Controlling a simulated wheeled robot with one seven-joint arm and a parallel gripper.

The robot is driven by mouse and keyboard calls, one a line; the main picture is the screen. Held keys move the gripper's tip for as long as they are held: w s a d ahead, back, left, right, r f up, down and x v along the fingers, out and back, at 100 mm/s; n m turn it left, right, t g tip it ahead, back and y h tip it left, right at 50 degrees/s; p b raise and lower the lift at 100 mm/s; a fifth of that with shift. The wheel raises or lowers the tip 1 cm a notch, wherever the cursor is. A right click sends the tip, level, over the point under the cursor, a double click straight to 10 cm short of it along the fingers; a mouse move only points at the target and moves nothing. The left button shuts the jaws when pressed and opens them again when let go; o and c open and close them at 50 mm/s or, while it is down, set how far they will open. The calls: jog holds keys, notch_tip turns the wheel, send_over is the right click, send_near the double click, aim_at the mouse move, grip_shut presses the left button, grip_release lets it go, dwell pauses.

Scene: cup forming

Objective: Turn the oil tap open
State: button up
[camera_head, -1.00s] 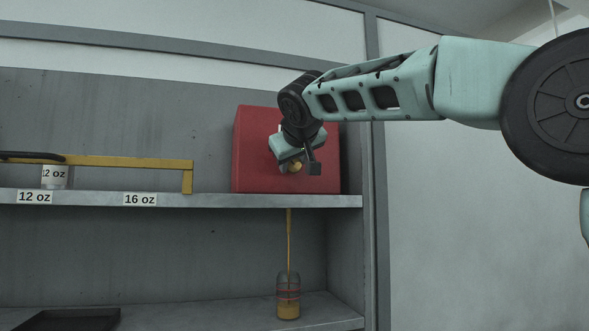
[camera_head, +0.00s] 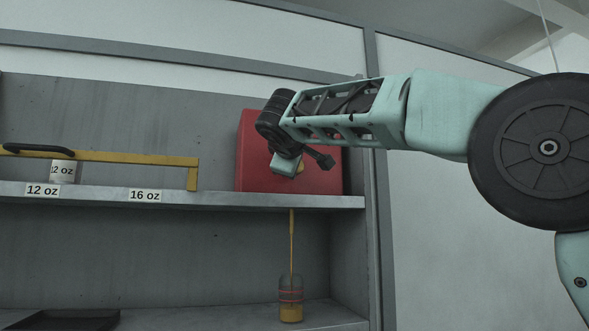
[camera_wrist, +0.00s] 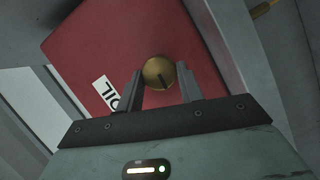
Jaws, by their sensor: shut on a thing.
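The oil tap is a round brass knob (camera_wrist: 158,72) with a dark slot, on the front of a red box (camera_wrist: 90,38) labelled OIL. My gripper (camera_wrist: 160,85) has one finger on each side of the knob and is shut on it. In the head view the red box (camera_head: 250,150) stands on the shelf, and my gripper (camera_head: 297,167) is at its front, hiding most of the knob. A thin yellow stream or strand (camera_head: 291,240) runs from below the shelf into a clear bottle (camera_head: 290,284) with red bands and yellow liquid in its bottom.
A dark tray (camera_head: 70,320) lies on the lower shelf. A grey post (camera_head: 374,230) stands right of the box.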

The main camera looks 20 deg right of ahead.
jog(key=shift+n, duration=0.3)
jog(key=o, duration=1)
jog(key=b+v, duration=0.5)
jog(key=v, duration=1.2)
jog(key=shift+s+a+f+b, duration=0.15)
jog(key=shift+a+f+b, duration=0.05)
jog(key=shift+a+b, duration=0.1)
